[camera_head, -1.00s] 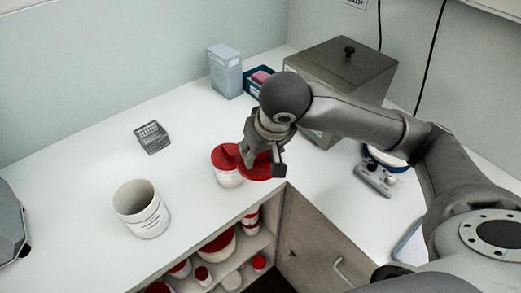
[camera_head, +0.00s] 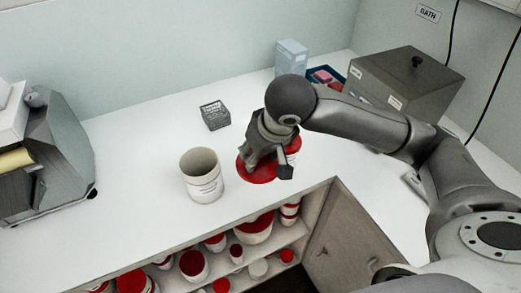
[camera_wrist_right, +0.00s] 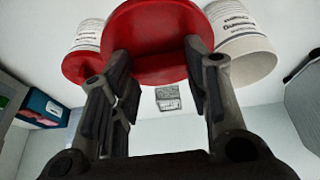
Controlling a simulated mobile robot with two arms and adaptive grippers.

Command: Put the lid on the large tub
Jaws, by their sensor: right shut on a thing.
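The large tub (camera_head: 202,182) is white with printed text, open-topped and upright on the white counter. It also shows on the right of the right wrist view (camera_wrist_right: 243,52). My right gripper (camera_head: 266,158) is shut on the round red lid (camera_head: 256,174), just right of the large tub and apart from it. In the right wrist view the lid (camera_wrist_right: 158,30) sits between the fingertips (camera_wrist_right: 155,62). My left gripper is not in view.
A red-lidded tub (camera_head: 293,147) stands behind my right gripper, partly hidden. A wire basket (camera_head: 214,116) stands behind the large tub. A grey machine (camera_head: 45,160) is at left, a metal bath (camera_head: 405,85) at right. Shelves below hold several red-lidded tubs (camera_head: 255,228).

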